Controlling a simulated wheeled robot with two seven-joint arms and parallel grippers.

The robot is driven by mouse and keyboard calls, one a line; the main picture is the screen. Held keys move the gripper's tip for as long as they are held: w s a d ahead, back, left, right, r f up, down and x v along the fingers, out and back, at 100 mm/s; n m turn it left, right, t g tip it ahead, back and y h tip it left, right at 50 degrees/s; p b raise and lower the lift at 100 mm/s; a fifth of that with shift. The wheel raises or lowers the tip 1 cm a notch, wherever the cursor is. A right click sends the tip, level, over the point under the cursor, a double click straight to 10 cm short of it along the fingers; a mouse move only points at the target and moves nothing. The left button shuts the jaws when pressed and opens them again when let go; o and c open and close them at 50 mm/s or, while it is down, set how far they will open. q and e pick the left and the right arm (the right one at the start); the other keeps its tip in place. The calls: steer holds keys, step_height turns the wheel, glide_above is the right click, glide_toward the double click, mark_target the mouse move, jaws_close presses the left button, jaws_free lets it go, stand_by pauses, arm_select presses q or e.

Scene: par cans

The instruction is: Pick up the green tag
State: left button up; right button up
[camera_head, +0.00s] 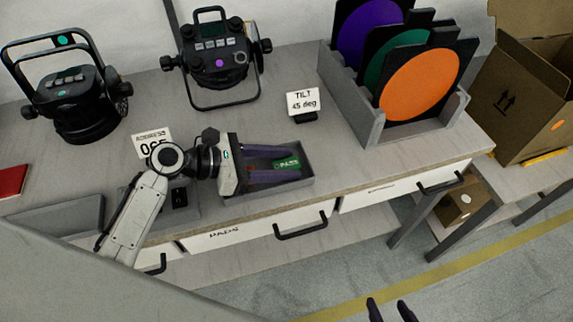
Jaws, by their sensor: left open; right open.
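The green tag (285,164) lies in a shallow grey tray (306,182) near the front edge of the bench. White lettering on it reads "PASS". My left gripper (274,163) is over the tray, with its purple fingers reaching in from the left. The fingers are open, one above and one below in the picture, with the tag near their tips. I cannot tell whether they touch the tag. My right gripper (391,310) shows only its dark fingertips at the bottom edge, apart from each other and empty.
Two black par cans (72,92) (217,60) stand at the back left. A grey rack (378,127) holds purple, green and orange discs. A "TILT 45 deg" card (303,102) stands mid-bench. An address card (153,142) is behind my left arm. A cardboard box (520,95) stands right.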

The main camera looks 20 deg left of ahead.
arm_select(q)
steer(key=c, duration=0.8)
steer(key=shift+r, duration=0.1)
